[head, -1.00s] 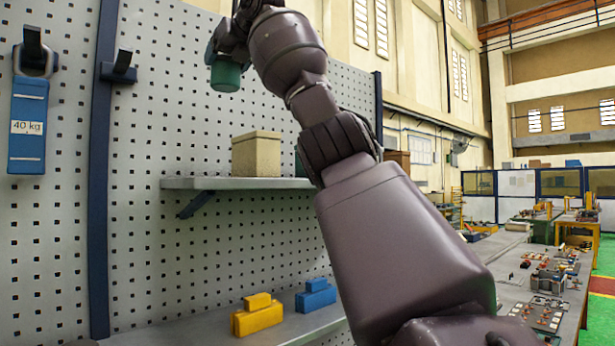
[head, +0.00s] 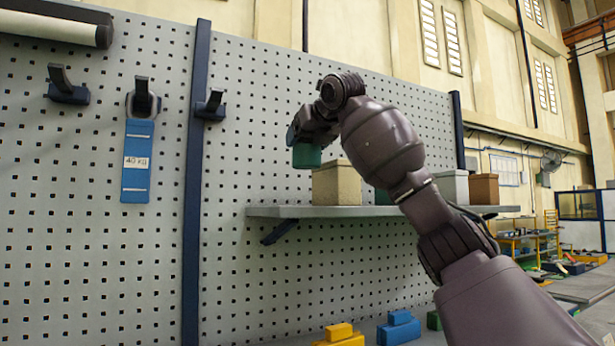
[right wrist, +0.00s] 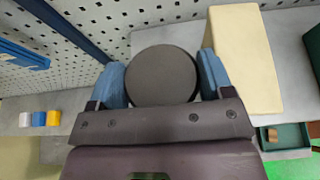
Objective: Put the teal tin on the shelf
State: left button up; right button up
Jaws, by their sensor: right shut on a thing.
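The teal tin (head: 307,156) is held in my right gripper (head: 303,140), above the left end of the grey shelf (head: 300,212). A gap shows between the tin's bottom and the shelf in the head view. In the right wrist view the tin's dark round top (right wrist: 162,77) sits between the two blue fingers of my right gripper (right wrist: 162,80), which is shut on it. The bare grey shelf board (right wrist: 180,35) shows behind the tin there. My left gripper is not in view.
A beige box (head: 336,185) stands on the shelf just right of the tin. A grey box (head: 452,187) and a brown box (head: 484,189) stand further right. Yellow blocks (head: 340,337) and blue blocks (head: 399,328) lie below. A blue 40 kg tag (head: 137,160) hangs on the pegboard.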

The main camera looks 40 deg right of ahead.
jog(key=shift+f, duration=4.15)
jog(key=shift+f, duration=0.1)
jog(key=o, duration=0.8)
jog(key=shift+o, duration=0.2)
jog(key=shift+s, duration=0.15)
pick_arm(q)
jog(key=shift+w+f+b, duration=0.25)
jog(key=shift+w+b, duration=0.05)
jog(key=shift+b, duration=0.4)
pick_arm(e)
jog(key=v, duration=1.2)
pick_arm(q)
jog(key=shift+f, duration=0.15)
